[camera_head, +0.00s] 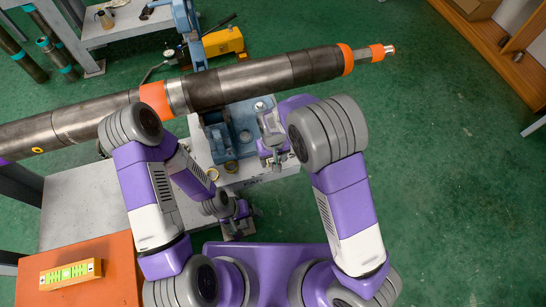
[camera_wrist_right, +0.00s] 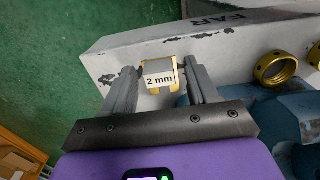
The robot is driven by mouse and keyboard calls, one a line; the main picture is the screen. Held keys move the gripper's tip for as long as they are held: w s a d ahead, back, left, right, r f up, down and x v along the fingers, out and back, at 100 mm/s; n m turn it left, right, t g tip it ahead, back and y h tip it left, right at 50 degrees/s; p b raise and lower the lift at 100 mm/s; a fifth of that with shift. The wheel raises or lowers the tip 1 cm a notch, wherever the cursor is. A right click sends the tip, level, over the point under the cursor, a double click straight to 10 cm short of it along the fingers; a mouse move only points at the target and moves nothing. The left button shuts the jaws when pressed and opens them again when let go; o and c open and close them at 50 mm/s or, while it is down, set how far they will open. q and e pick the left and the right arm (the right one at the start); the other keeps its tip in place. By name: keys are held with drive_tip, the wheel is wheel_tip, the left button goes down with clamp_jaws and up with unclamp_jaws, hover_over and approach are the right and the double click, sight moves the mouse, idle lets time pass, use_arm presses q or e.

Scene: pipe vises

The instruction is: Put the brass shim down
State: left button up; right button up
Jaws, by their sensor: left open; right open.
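The brass shim (camera_wrist_right: 161,72), with a light label reading "2 mm", shows in the right wrist view over the pale "FAR" surface (camera_wrist_right: 235,25). My right gripper (camera_wrist_right: 160,82) is open, with a finger on each side of the shim. I cannot tell whether the shim touches a finger or rests fully on the surface. My left gripper (camera_head: 238,222) is open, low near the bench's front edge.
Two brass rings (camera_head: 231,167) (camera_head: 213,174) sit on the bench by the vise. A long dark pipe (camera_head: 255,80) with orange bands crosses above the bench. A spirit level (camera_head: 70,274) lies on an orange surface (camera_head: 110,256). Green floor (camera_head: 450,170) is clear at the right.

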wheel_tip(320, 180, up, 12)
drive_tip(key=p, duration=0.4)
drive_tip(key=s+d+f+m+y, duration=0.1)
drive_tip(key=s+d+f, duration=0.15)
drive_tip(key=f, duration=0.35)
drive_tip(key=s+d+f+m+y, duration=0.1)
drive_tip(key=s+d+f, duration=0.1)
drive_tip(key=d+f, duration=0.35)
drive_tip(key=s+d+f+m+y, duration=0.2)
drive_tip(key=s+f+m, duration=0.2)
drive_tip(key=s+f, duration=0.5)
drive_tip(key=shift+s+d+f+t, duration=0.15)
drive_tip(key=shift+s+t, duration=0.15)
drive_tip(key=shift+s, duration=0.95)
